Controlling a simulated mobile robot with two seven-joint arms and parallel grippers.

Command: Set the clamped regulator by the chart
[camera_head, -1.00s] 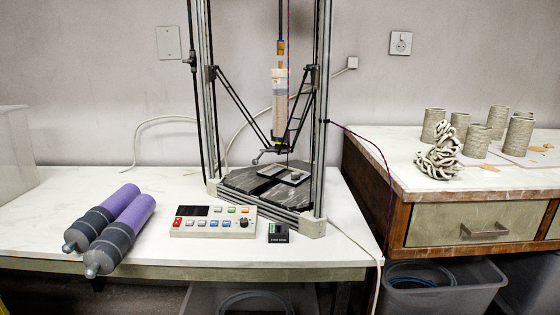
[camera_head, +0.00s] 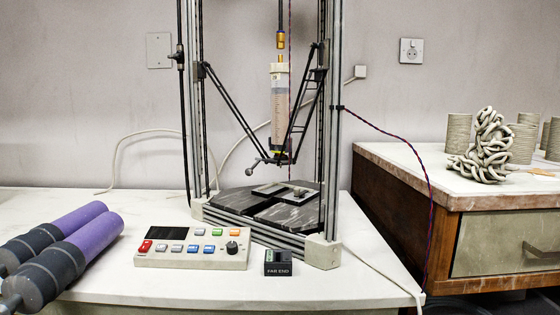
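Neither of my grippers is in view. I see no chart, and nothing I can surely call the regulator. A small dark fitting (camera_head: 177,56) sits on the black upright tube beside the left post of the delta clay printer (camera_head: 327,130). A brass-coloured fitting (camera_head: 281,40) joins the hose above the clear clay syringe (camera_head: 280,92), which hangs upright between the printer's black arms. Which of these fittings is clamped I cannot tell. A small black block (camera_head: 278,263) marked "FAR END" lies at the printer's front.
A control box (camera_head: 193,250) with coloured buttons and a knob stands before the printer. Purple and grey cylinders (camera_head: 75,240) lie at the left. A side table (camera_head: 480,193) at the right bears a coiled clay piece (camera_head: 486,150) and several ribbed cups (camera_head: 458,131). The front right bench top is clear.

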